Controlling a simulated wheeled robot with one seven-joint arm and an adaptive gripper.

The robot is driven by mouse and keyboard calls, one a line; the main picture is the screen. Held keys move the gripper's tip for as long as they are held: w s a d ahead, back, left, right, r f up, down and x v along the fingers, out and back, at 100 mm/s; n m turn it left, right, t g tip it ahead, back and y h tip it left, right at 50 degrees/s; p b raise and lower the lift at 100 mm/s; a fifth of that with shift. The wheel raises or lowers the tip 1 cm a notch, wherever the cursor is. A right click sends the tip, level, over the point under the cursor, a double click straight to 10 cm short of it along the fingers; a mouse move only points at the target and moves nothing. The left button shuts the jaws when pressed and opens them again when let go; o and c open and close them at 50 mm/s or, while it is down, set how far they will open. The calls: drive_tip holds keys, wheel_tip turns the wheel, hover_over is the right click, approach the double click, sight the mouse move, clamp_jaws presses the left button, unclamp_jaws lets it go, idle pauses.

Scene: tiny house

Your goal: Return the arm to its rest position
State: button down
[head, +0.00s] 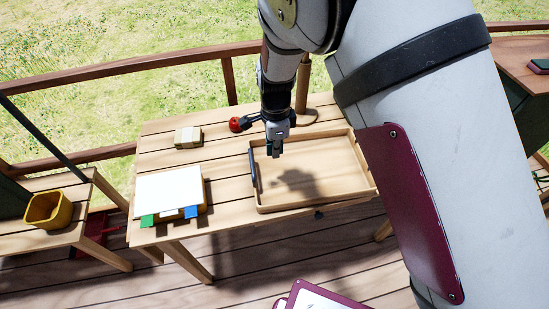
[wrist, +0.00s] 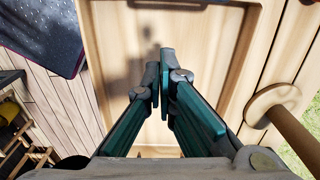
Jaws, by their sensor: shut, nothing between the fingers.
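My gripper (head: 274,150) points down above a shallow wooden tray (head: 345,196) on the wooden table (head: 225,225). In the wrist view the two dark green fingers of my gripper (wrist: 160,78) are brought together with nothing between them. The pale tray floor (wrist: 200,45) lies below them. My arm comes down from the upper right in the head view, and its thick white link hides the area right of the tray.
A red ball (head: 235,124), a small wooden block (head: 188,137) and a white board (head: 168,189) with coloured tabs are on the table. A yellow bin (head: 48,210) stands left. A railing (head: 130,66) runs behind.

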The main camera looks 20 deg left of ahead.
drive_tip(key=d+r+n+t+y, duration=0.15)
drive_tip(key=d+r+n, duration=0.35)
drive_tip(key=d+r, duration=1.55)
drive_tip(key=s+d+r+n+t, duration=0.2)
drive_tip(key=s+d+r, duration=0.3)
drive_tip(key=s+d, duration=0.3)
drive_tip(key=s+d+r+n+t+h, duration=0.1)
drive_tip(key=s+d+r+n, duration=0.3)
drive_tip(key=s+d, duration=0.5)
drive_tip(key=shift+s+d+r+t, duration=0.2)
drive_tip(key=shift+d+r+t, duration=0.15)
drive_tip(key=shift+r, duration=0.5)
drive_tip(key=shift+h, duration=0.25)
